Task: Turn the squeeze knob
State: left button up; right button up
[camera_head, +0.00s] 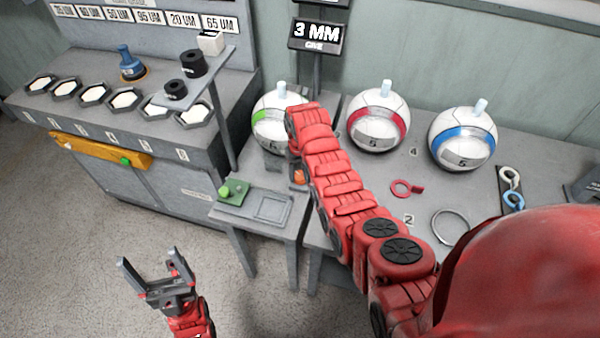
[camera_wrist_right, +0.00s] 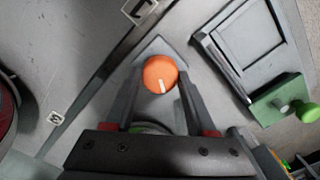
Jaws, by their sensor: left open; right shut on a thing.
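The squeeze knob, a round orange knob with a white mark, shows in the right wrist view (camera_wrist_right: 160,73). In the head view only a small orange part of it (camera_head: 299,177) shows beside my right arm. My right gripper (camera_wrist_right: 158,85) has its fingers on both sides of the knob and is shut on it. The white mark points toward the lower edge of the wrist view. My left gripper (camera_head: 155,264) is open and empty, low at the left over the floor.
White balls with green (camera_head: 273,118), red (camera_head: 379,118) and blue (camera_head: 463,135) bands stand on the grey table. A green button box (camera_head: 232,191) sits on the small side stand. A red ring tool (camera_head: 406,188) and a metal ring (camera_head: 450,226) lie right of my arm.

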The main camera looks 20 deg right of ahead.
aim_at(300, 174)
jog(key=o, duration=1.3)
jog(key=shift+o, duration=0.2)
jog(key=shift+r, duration=0.55)
notch_tip(300, 174, up, 6)
jog(key=shift+w+f+b, duration=0.1)
jog(key=shift+b, duration=0.35)
notch_tip(300, 174, up, 11)
jog(key=p, duration=0.9)
jog(key=shift+f, duration=0.2)
